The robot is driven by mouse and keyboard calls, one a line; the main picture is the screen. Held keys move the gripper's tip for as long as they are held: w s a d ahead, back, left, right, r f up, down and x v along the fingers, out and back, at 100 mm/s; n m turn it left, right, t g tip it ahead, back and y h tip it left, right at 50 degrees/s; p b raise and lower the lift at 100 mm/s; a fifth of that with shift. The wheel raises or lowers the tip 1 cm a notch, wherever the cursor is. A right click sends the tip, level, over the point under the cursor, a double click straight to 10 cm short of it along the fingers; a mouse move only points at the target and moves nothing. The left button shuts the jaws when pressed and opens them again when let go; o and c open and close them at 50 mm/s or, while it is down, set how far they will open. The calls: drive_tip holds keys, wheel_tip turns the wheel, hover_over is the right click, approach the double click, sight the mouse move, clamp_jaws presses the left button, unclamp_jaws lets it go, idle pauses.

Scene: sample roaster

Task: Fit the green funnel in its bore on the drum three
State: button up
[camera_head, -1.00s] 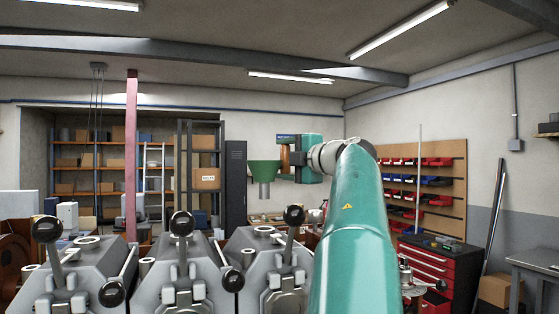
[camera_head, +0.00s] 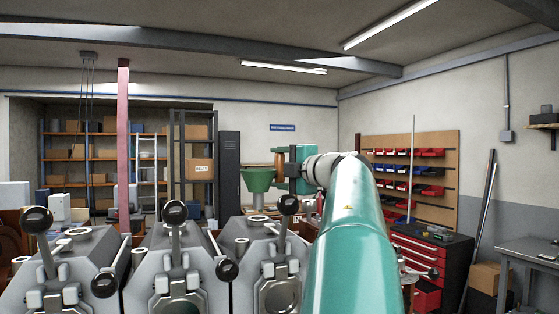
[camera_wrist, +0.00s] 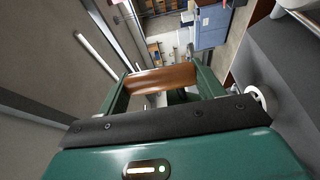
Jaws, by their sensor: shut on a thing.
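The green funnel (camera_head: 257,181) is upright, its wide cone above a grey spout. My gripper (camera_head: 280,166) is shut on the funnel's brown wooden handle (camera_head: 279,158), to the right of the cone. The wrist view shows this handle (camera_wrist: 160,80) between my two green fingers. The spout hangs over the rear top of the rightmost visible grey drum housing (camera_head: 240,254), close to a round ring opening (camera_head: 262,221) there. I cannot tell whether the spout's tip is above or behind that ring. No number marks the housings.
Two more grey housings (camera_head: 150,262) (camera_head: 62,262) stand to the left, with similar top rings. Black-knobbed levers (camera_head: 288,204) rise in front, near the funnel. A red tool cabinet (camera_head: 430,262) stands right. Open air surrounds the funnel above the housings.

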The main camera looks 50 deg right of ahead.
sight(279, 182)
drive_tip(key=shift+w+f, duration=0.1)
drive_tip(key=shift+f, duration=0.05)
idle(0.5)
drive_tip(key=shift+f, duration=0.35)
drive_tip(key=shift+f, duration=1)
drive_tip(key=shift+f, duration=0.2)
drive_tip(key=shift+f, duration=0.1)
drive_tip(key=shift+f, duration=1.35)
drive_tip(key=o, duration=1.1)
drive_tip(key=shift+o, duration=0.2)
